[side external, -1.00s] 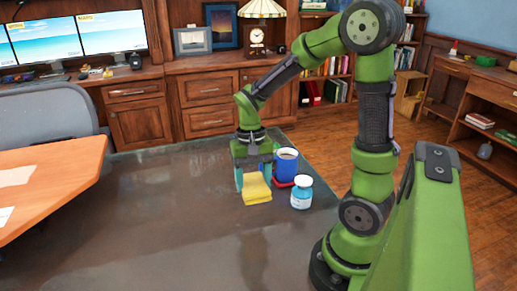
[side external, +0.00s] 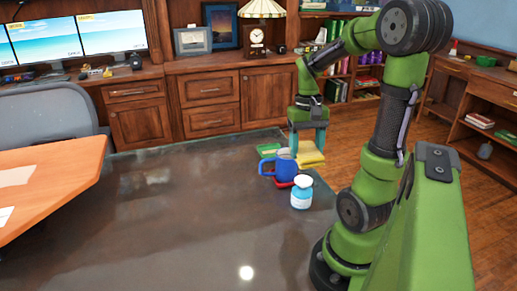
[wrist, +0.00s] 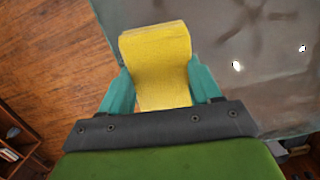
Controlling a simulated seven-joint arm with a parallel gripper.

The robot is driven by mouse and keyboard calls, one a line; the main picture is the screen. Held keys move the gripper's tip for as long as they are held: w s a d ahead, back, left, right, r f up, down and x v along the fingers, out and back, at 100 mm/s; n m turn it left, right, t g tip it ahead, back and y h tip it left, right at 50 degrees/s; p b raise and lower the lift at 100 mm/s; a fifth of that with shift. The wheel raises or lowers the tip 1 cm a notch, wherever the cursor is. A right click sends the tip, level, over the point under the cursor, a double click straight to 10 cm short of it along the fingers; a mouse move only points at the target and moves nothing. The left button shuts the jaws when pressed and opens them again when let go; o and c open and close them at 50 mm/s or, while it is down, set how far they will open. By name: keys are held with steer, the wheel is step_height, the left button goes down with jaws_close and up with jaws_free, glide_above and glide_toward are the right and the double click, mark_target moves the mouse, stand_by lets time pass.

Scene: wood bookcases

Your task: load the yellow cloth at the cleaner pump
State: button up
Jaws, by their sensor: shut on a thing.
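The yellow cloth (side external: 311,158) is a folded pad between the teal fingers of my gripper (side external: 308,144). In the wrist view the cloth (wrist: 157,58) fills the space between the two fingers (wrist: 160,90), its far part sticking out past them. In the side view the cloth appears above and behind a small blue-and-white bottle (side external: 301,195) with a white top, which I take for the cleaner pump. The cloth appears apart from the bottle; its exact height is hard to tell. The bottle is not visible in the wrist view.
A blue mug (side external: 282,167) stands just left of the cloth, with a red item (side external: 283,184) by its base and a green item (side external: 267,150) behind it. The dark tabletop (side external: 180,220) is wide and clear to the left. Its right edge is close to the bottle.

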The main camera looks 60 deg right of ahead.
mark_target(304, 180)
steer(key=shift+s+a+f+n, duration=0.1)
steer(key=shift+f+n, duration=0.2)
steer(key=shift+f, duration=2.7)
steer(key=shift+f, duration=0.95)
steer(key=shift+r, duration=3.5)
steer(key=shift+a, duration=0.1)
steer(key=shift+w+a+f, duration=0.1)
steer(key=shift+w+a, duration=0.15)
steer(key=shift+w, duration=0.15)
steer(key=w+a+r+n+h, duration=0.1)
steer(key=w+a+r+n, duration=0.2)
steer(key=w+a+n, duration=0.6)
steer(key=w+a, duration=0.8)
steer(key=w, duration=0.1)
steer(key=shift+w+a+r+n+g, duration=0.2)
steer(key=shift+w+n+g, duration=0.1)
steer(key=shift+w+n, duration=0.1)
